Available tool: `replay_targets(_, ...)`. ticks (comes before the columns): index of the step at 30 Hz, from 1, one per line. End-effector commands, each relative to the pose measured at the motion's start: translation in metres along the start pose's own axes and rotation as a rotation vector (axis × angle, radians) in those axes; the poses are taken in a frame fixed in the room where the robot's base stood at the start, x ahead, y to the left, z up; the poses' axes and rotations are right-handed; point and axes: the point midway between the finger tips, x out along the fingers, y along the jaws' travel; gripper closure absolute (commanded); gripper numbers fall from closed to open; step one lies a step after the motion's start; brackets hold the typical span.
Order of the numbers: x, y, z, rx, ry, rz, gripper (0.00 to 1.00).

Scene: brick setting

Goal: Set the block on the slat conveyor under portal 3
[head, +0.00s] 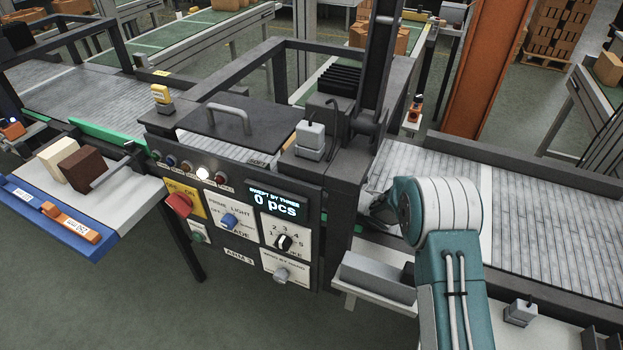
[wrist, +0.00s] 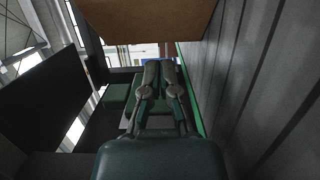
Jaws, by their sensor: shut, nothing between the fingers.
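The slat conveyor (head: 470,195) has grey slats and runs under a dark portal frame (head: 345,190); a panel below reads "ARM 3". A cream block (head: 62,155) and a dark brown block (head: 82,168) stand on the white side shelf at left; I cannot tell which is the task's block. In the head view my arm reaches in at the right of the portal and its gripper is mostly hidden. In the wrist view my gripper (wrist: 160,68) is shut and empty, with grey slats (wrist: 265,90) to the right. A brown surface (wrist: 165,18) fills the top; I cannot identify it.
The control panel (head: 240,225) carries a red switch, knobs and a display reading "0 pcs". A hatch with a handle (head: 230,118) lies left of the portal post. A grey block-like part (head: 375,275) sits on a ledge at front right. Slats right of my arm are clear.

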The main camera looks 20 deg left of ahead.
Motion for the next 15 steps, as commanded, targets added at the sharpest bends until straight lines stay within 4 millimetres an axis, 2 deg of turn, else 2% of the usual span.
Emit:
replay_targets(3, 0.015, 0.000, 0.000, -0.001, 0.001, 0.001, 1.00)
replay_targets(6, 0.022, 0.000, 0.000, -0.001, 0.000, 0.001, 1.00)
replay_targets(15, 0.025, 0.000, 0.000, 0.000, -0.001, 0.000, 1.00)
